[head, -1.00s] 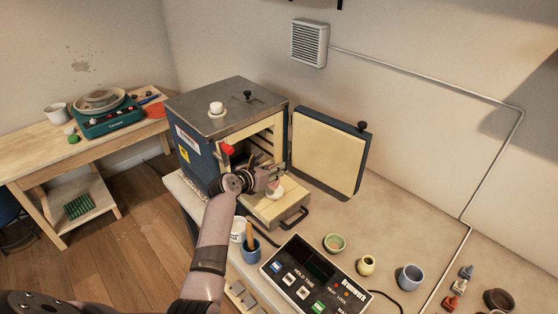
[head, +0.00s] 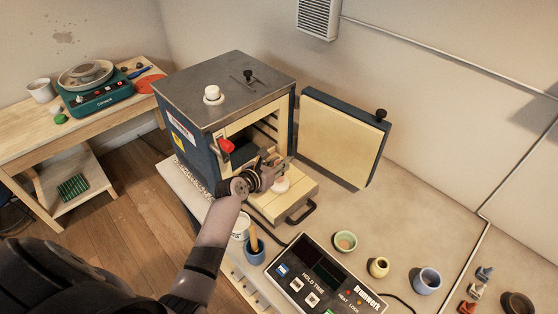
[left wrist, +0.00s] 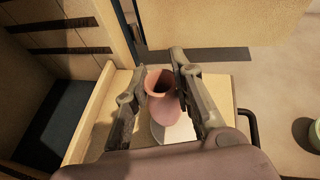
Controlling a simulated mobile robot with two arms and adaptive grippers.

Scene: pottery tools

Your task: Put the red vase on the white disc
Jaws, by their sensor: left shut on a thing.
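The red vase (left wrist: 161,92), a dull pinkish red with an open mouth, is between the two fingers of my left gripper (left wrist: 160,88) in the left wrist view. The gripper is shut on it. The white disc (left wrist: 182,131) shows pale beneath and beside the vase in that view; I cannot tell whether the vase touches it. In the head view my left gripper (head: 274,170) is at the front of the open kiln, over the pulled-out cream shelf, and mostly hides the vase. The white disc (head: 282,185) shows just below the fingers. My right gripper is not in view.
The kiln (head: 221,92) stands open, its thick door (head: 343,135) swung to the right. A shelf handle (head: 301,212) sticks out in front. A control panel (head: 318,270), a green bowl (head: 345,242), a yellow pot (head: 379,267) and a blue cup (head: 427,281) stand nearer.

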